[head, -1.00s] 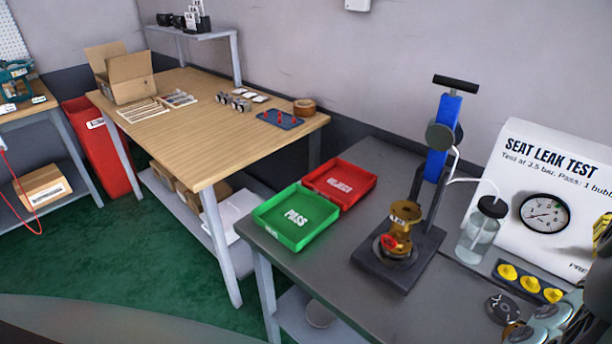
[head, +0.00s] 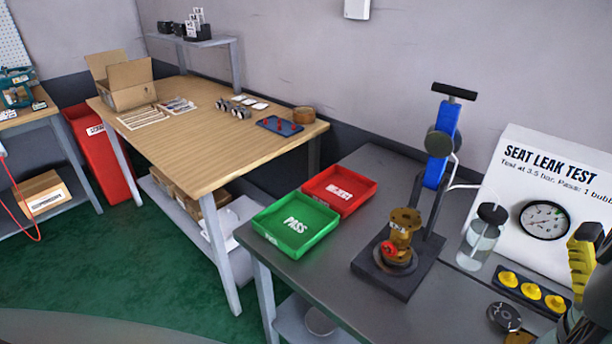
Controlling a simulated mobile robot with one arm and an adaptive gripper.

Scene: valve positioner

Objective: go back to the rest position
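My gripper (head: 584,262) shows at the right edge in the head view, dark with yellow parts, and is partly cut off by the frame. It is above the right end of the grey bench, in front of the seat leak test panel (head: 518,165). Its fingertips are not clear enough to tell open from shut. A brass valve (head: 402,228) with a red part stands on the dark base of the blue press stand (head: 437,158), apart from my gripper.
A green PASS tray (head: 295,226) and a red REJECT tray (head: 340,190) lie on the grey bench (head: 330,270), both empty. A clear bottle (head: 482,236) and a holder with yellow caps (head: 530,290) are near my gripper. A wooden table (head: 190,140) stands behind left.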

